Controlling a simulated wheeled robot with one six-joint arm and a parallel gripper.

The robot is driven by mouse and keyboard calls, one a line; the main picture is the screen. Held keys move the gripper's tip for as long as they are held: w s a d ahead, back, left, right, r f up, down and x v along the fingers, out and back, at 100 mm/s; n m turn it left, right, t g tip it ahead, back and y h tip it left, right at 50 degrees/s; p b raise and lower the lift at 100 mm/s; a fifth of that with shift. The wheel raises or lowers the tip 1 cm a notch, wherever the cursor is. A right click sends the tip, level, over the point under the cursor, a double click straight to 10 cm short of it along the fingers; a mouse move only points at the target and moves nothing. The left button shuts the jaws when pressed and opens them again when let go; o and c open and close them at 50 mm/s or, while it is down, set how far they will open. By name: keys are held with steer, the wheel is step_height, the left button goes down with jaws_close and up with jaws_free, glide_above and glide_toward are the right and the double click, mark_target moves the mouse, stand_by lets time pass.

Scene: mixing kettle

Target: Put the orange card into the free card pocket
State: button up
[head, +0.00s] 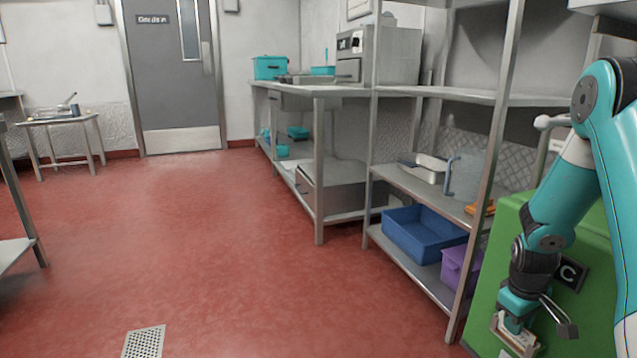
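My gripper (538,322) hangs at the bottom right, in front of the green cabinet (493,285). It is small and partly overlapped by its own parts, so I cannot tell how far its fingers are apart. A small pale piece with brownish edges (514,338) shows at its lower end; I cannot tell whether it is held or is part of the cabinet behind. No orange card can be clearly made out. No card pocket can be clearly made out either. A small orange item (480,208) lies on the middle shelf, too small to identify.
The green cabinet bears a black plate with a white C (570,273). Beside it, a metal rack (415,187) holds a blue bin (424,234) and a purple bin (458,268). Red floor (220,240) is open to the left, with a drain grate (144,342).

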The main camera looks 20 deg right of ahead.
steer(key=shift+f, duration=0.15)
steer(key=shift+s+a+f, duration=0.1)
jaws_close()
steer(key=shift+r+p, duration=0.25)
steer(key=shift+p, duration=0.3)
steer(key=shift+r, duration=0.15)
steer(key=shift+r+p, duration=3.5)
steer(key=shift+r, duration=0.05)
